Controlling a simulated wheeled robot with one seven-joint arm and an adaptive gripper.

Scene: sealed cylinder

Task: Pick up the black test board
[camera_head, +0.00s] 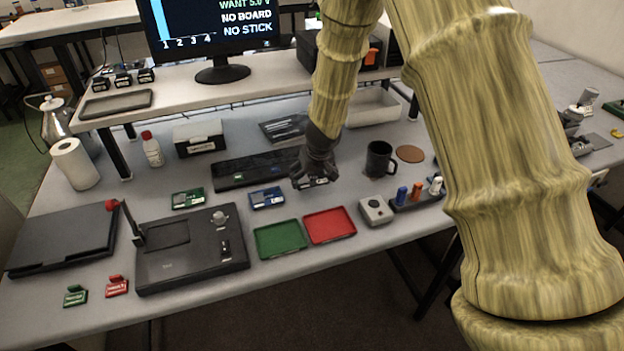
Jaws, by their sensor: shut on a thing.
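My gripper (309,178) points down over the middle of the table, just right of the blue board. It is shut on the black test board (318,183). Only a small part of the board shows under the fingers, with a pale label on it. I cannot tell whether the board still touches the table. The blue board (267,198) lies flat to the left, and the green board (188,199) lies further left.
A green tray (280,239) and a red tray (329,225) lie in front of my gripper. A black mug (379,160) stands to its right. A black test device (190,250) with an upright lever stands front left.

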